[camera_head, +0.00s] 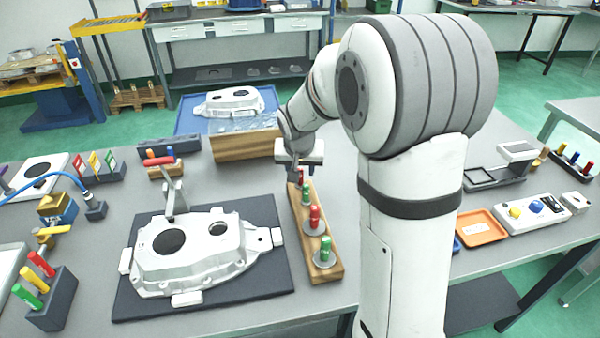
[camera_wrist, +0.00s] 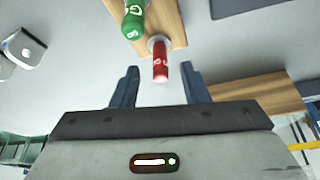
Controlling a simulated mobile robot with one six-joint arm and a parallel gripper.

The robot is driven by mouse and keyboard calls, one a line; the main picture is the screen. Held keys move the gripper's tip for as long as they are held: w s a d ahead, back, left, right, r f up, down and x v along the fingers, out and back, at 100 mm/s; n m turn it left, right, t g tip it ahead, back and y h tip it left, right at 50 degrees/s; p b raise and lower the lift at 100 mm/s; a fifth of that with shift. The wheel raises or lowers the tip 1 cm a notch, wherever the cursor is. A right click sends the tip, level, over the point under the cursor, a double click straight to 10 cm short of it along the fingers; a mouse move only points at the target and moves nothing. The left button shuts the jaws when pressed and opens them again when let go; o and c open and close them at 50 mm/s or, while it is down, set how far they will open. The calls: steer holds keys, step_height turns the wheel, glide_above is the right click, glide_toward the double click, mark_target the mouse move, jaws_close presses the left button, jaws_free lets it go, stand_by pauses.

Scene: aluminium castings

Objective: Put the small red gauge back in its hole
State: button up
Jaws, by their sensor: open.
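A wooden block (camera_head: 307,237) holds a row of red and green gauges on the table. The small red gauge (camera_wrist: 160,64) stands at the block's far end, with a pale collar at its base in the wrist view; I cannot tell how deep it sits. In the head view its top (camera_head: 300,177) shows just below my gripper (camera_head: 298,166). In the wrist view my open gripper (camera_wrist: 160,88) has one finger on each side of the red gauge, with clear gaps and no contact. A green gauge (camera_wrist: 133,20) stands beside it.
A larger red gauge (camera_head: 315,217) and a green gauge (camera_head: 325,249) stand nearer on the block. A grey casting (camera_head: 195,258) on a dark mat (camera_head: 260,285) lies to the left. A wooden box (camera_head: 235,147) is behind; an orange tray (camera_head: 481,228) is right.

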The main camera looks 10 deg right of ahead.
steer(key=v, duration=0.5)
stand_by(0.3)
steer(key=shift+n+g, duration=0.3)
steer(key=shift+n, duration=0.3)
steer(key=s+r, duration=0.1)
steer(key=s, duration=0.7)
steer(key=s+d+r, duration=0.1)
steer(key=s, duration=0.2)
steer(key=shift+s+r, duration=0.35)
steer(key=shift+s, duration=0.05)
steer(key=s+f+n+g+y, duration=0.1)
steer(key=s, duration=1.2)
steer(key=shift+s+n, duration=0.3)
steer(key=shift+n, duration=0.1)
steer(key=shift+a, duration=0.1)
steer(key=shift+c, duration=0.5)
steer(key=shift+s+f, duration=0.1)
